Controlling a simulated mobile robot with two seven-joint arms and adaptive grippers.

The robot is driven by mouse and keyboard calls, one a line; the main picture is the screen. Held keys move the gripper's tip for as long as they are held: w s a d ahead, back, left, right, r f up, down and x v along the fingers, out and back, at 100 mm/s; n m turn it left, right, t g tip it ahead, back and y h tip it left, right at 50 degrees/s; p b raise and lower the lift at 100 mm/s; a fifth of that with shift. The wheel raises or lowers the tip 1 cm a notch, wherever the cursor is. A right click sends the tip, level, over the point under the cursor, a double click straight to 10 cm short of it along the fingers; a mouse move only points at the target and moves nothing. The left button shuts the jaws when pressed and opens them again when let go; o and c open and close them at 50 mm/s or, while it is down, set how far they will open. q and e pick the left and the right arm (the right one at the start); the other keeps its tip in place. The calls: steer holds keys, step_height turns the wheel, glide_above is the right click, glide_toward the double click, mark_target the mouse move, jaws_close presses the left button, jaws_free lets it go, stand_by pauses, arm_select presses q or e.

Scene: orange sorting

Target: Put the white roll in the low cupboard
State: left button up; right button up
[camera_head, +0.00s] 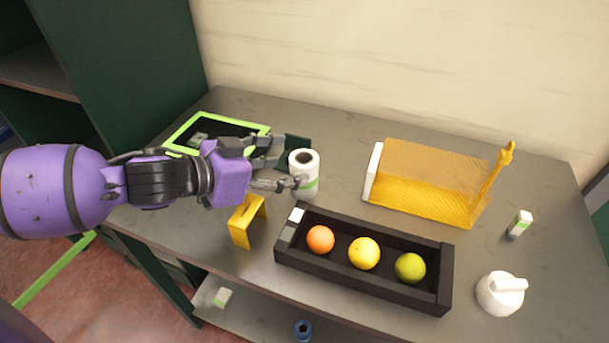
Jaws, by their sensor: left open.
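The white roll (303,174) stands upright on the grey table, with a dark hole in its top and a green band low on its side. My left gripper (287,163) is open at the roll's left side, with one finger behind it and one in front. I cannot tell whether the fingers touch it. A low cupboard or shelf space (262,318) shows under the table's front edge, with a small white-and-green block and a blue ring-shaped item on its board. My right gripper is not in view.
A black tray (446,281) holds an orange, a yellow and a green fruit. A yellow stand (240,232) is below my gripper. A green-framed panel (180,139) lies behind it. A yellow holder (425,190), a small white box (520,223) and a white mortar (497,297) stand to the right.

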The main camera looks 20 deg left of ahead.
arm_select(q)
steer(key=shift+d+b+x, duration=0.25)
steer(key=shift+b+x, duration=0.05)
steer(key=shift+x, duration=1.95)
steer(key=shift+s, duration=0.15)
steer(key=c, duration=1.4)
steer(key=shift+c, duration=0.2)
steer(key=shift+r, duration=0.1)
